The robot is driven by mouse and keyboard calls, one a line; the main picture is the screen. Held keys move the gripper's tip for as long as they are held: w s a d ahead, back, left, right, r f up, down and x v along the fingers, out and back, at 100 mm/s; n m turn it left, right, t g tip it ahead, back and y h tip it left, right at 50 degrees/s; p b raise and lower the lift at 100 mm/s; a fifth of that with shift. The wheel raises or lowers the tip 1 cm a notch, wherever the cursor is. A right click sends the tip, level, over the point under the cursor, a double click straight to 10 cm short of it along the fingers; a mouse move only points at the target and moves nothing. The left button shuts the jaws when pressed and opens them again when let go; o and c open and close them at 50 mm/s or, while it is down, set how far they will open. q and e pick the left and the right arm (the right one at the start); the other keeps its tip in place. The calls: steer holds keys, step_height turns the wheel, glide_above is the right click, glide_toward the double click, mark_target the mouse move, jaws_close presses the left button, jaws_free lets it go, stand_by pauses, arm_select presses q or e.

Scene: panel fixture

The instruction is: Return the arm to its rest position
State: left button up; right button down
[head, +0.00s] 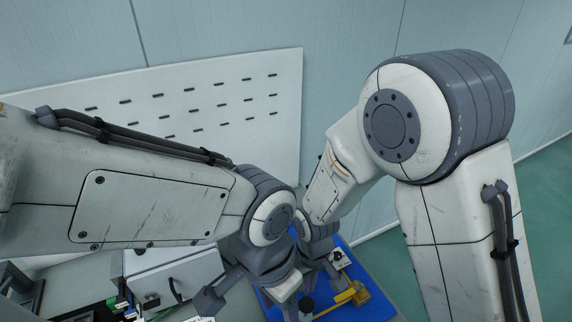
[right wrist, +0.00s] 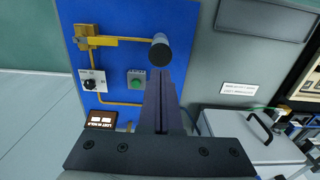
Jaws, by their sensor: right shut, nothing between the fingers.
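My right arm (head: 430,120) reaches in from the right of the head view, bent at the elbow, with its forearm running down to the middle. My right gripper (head: 332,268) is partly hidden behind the left wrist there. In the right wrist view its fingers (right wrist: 160,85) are together with nothing between them, in front of a blue panel (right wrist: 110,18). I cannot tell the gap to the panel. My left arm (head: 150,195) crosses from the left, and its wrist overlaps the right one in the picture. Its fingers are not clear.
The blue panel carries a yellow pipe (right wrist: 122,41), a black round end (right wrist: 160,52), a green button (right wrist: 136,85) and a rotary switch (right wrist: 91,82). A white box (head: 175,275) stands left of the panel in the head view. A slotted white board (head: 235,75) stands behind.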

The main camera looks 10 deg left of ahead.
arm_select(q)
steer(key=shift+f, duration=0.1)
step_height(320, 180, down, 7)
steer(key=b, duration=0.7)
arm_select(e)
steer(key=s+d+r+y, duration=0.1)
steer(key=s+d+r, duration=0.4)
steer(key=s+r, duration=0.4)
steer(key=s, duration=0.4)
